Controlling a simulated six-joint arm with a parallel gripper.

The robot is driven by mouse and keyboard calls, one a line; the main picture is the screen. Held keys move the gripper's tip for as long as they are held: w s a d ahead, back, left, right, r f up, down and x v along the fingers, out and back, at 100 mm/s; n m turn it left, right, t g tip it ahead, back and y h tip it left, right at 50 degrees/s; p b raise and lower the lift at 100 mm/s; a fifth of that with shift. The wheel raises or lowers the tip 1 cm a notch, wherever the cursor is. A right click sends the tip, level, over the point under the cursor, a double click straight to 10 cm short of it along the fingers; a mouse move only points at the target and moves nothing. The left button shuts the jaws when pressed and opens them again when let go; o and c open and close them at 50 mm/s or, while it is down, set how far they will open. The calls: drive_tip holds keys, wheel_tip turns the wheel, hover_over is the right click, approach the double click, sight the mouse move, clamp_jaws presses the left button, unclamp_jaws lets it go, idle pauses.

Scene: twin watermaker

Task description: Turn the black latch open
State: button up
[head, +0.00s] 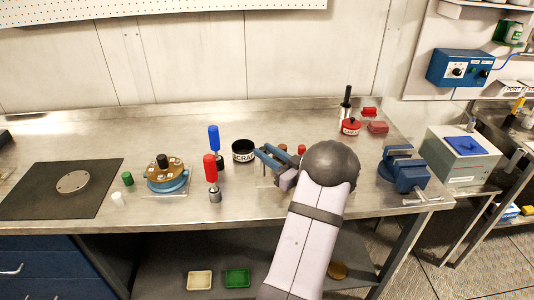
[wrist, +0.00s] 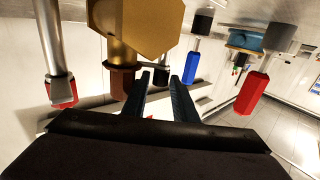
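I cannot make out a part that is surely the black latch. A black knob (head: 163,160) stands on a round blue fixture (head: 168,184) left of the table's middle; the fixture also shows in the wrist view (wrist: 246,41). My gripper (head: 261,151) is low over the table beside the black SCRAP cup (head: 243,156). In the wrist view its two blue fingers (wrist: 160,76) are apart, with nothing visible between them. A gold faceted block (wrist: 150,22) with a reddish-brown part (wrist: 122,82) is close to the fingers; whether they touch is unclear. My arm hides this area in the head view.
A red-handled tool (head: 210,168) and a blue-handled tool (head: 214,139) stand upright left of my gripper. A blue vise (head: 405,172) is at the right edge. Red parts (head: 377,127) are at the back right. A black mat (head: 35,190) with a metal disc lies far left.

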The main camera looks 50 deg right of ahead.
drive_tip(key=shift+s, duration=0.1)
drive_tip(key=s, duration=0.2)
drive_tip(key=s+b, duration=0.1)
drive_tip(key=s, duration=0.2)
drive_tip(key=shift+s+a+f+b, duration=0.1)
drive_tip(key=shift+s+a+b, duration=0.25)
drive_tip(key=shift+b, duration=0.05)
drive_tip(key=shift+s+a, duration=0.15)
drive_tip(key=shift+s, duration=0.55)
drive_tip(key=shift+o, duration=0.5)
